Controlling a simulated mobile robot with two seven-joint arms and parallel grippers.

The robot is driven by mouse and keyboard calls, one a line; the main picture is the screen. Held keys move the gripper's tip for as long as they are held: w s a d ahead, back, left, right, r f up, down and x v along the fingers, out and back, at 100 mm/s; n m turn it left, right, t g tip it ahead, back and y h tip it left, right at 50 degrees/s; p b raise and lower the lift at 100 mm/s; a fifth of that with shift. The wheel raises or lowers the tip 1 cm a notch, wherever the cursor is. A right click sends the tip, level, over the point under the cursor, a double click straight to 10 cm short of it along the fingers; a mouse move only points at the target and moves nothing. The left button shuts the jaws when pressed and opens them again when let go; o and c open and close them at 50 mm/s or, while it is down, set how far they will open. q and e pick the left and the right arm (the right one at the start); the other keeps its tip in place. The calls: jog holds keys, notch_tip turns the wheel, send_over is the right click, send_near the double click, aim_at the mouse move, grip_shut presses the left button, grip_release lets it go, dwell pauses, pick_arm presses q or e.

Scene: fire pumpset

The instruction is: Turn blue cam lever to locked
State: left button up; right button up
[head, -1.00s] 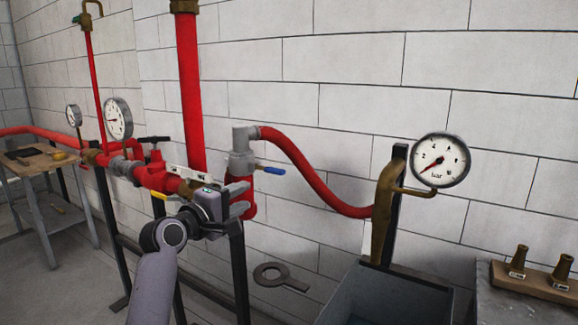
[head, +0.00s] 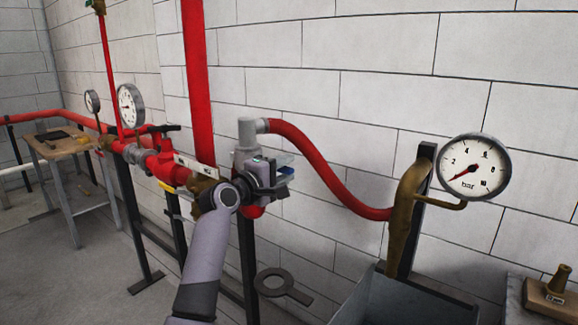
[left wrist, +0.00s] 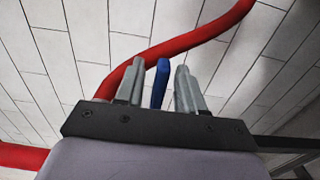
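The blue cam lever (left wrist: 160,82) stands upright in the left wrist view, between the two grey fingers of my left gripper (left wrist: 159,72). The fingers are apart, with a gap showing on each side of the lever. In the head view my left gripper (head: 278,176) is at the grey coupling (head: 247,135) where the red hose starts. It hides most of the lever there, with only a bit of blue showing between the fingers. I cannot tell the lever's exact angle. My right gripper is in neither view.
The red hose (head: 318,168) curves right to a brass nozzle (head: 405,210) on a black post. A pressure gauge (head: 474,167) and a grey bin (head: 378,300) are beside it. A grey ring-shaped wrench (head: 283,288) is below the gripper. The block wall is close behind.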

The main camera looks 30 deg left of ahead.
pick_arm(q)
jog(key=shift+w, duration=0.9)
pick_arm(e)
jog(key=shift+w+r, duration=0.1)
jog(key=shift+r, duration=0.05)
pick_arm(q)
grip_shut()
jog(key=shift+f, duration=0.1)
